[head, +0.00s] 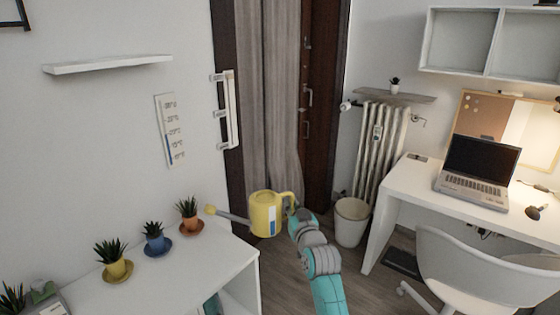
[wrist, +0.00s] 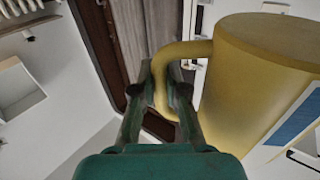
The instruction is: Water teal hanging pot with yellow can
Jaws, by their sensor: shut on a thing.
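The yellow watering can (head: 264,214) is held in the air past the right end of the white shelf top, roughly upright, with its grey spout pointing left. My gripper (head: 292,211) is shut on its handle at the right side. In the wrist view the fingers (wrist: 170,85) close around the yellow handle, and the can body (wrist: 262,85) fills the right side. I see no teal hanging pot in either view.
A terracotta pot (head: 190,224), a blue pot (head: 155,244) and a yellow pot (head: 117,268) with plants stand on saucers on the white shelf top (head: 185,275). A bin (head: 350,222), radiator (head: 385,150), desk (head: 405,185) and chair (head: 460,262) are right. The wall shelf (head: 105,64) is bare.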

